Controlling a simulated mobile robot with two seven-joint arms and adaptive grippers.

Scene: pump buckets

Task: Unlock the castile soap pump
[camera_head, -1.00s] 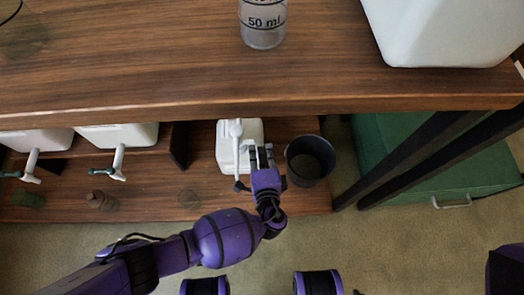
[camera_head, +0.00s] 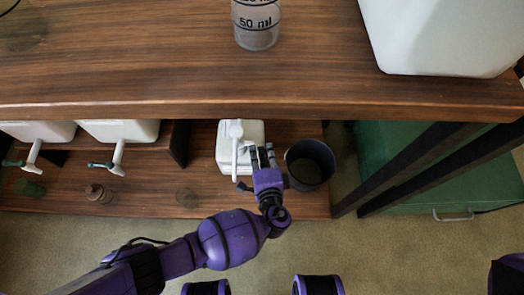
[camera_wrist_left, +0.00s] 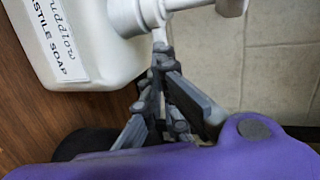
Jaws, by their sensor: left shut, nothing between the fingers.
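The castile soap container (camera_head: 226,157) is a white jug on the lower shelf. In the left wrist view its wall (camera_wrist_left: 102,70) carries a label reading "STILE SOAP". A white pump (camera_head: 236,131) stands on top, and its spout points toward the shelf's front edge. The pump's white neck (camera_wrist_left: 153,14) also shows in the left wrist view. My left gripper (camera_head: 262,149) is just right of the spout, with its fingers over the jug's right side. It is shut and empty, its tips (camera_wrist_left: 161,50) close to the pump's neck; I cannot tell whether they touch. My right gripper is out of view.
A dark bucket (camera_head: 310,163) stands right of the jug, close to my left gripper. The upper shelf's front edge (camera_head: 190,109) overhangs behind. Two more white pump containers (camera_head: 120,131) (camera_head: 38,131) stand at left. Dark table legs (camera_head: 400,180) and a green box (camera_head: 440,185) are at right.

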